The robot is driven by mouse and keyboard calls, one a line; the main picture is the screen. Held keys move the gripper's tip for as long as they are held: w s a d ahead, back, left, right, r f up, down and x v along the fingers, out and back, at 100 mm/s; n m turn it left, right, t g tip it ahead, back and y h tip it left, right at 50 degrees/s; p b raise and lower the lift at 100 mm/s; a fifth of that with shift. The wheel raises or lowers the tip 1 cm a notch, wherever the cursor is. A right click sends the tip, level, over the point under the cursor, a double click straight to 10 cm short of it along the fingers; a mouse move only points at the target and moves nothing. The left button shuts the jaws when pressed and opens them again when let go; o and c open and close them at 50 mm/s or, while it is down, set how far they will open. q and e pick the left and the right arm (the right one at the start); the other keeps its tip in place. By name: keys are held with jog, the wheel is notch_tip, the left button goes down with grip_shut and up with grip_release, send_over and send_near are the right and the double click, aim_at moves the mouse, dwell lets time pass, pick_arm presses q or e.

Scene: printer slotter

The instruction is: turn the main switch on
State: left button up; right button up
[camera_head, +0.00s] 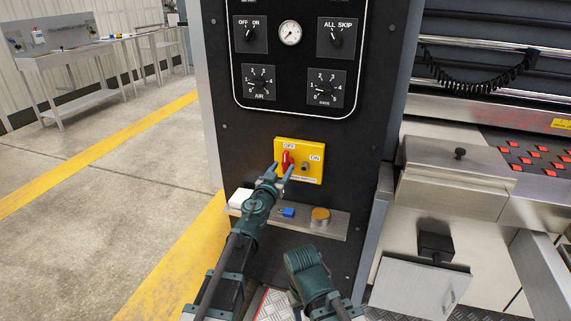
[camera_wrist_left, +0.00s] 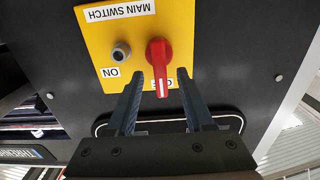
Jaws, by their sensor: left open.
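The main switch is a red rotary knob (camera_head: 287,158) on a yellow plate (camera_head: 312,172) on the dark cabinet front. In the left wrist view, which is upside down, the red knob (camera_wrist_left: 160,55) has a white mark pointing at the OFF label. The ON label (camera_wrist_left: 110,72) is beside a small grey knob (camera_wrist_left: 121,52). My left gripper (camera_head: 281,170) is open at the plate.
A small shelf (camera_head: 335,234) below the plate holds a white box, a blue padlock (camera_head: 288,212) and a brass-coloured disc (camera_head: 320,215). Dials and a gauge (camera_head: 290,33) are above. Metal machinery (camera_head: 450,180) stands to the right; open floor (camera_head: 110,150) lies left.

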aim_at(285, 164)
pick_arm(q)
jog(key=x, duration=0.4)
jog(key=shift+s, duration=0.1)
grip_shut()
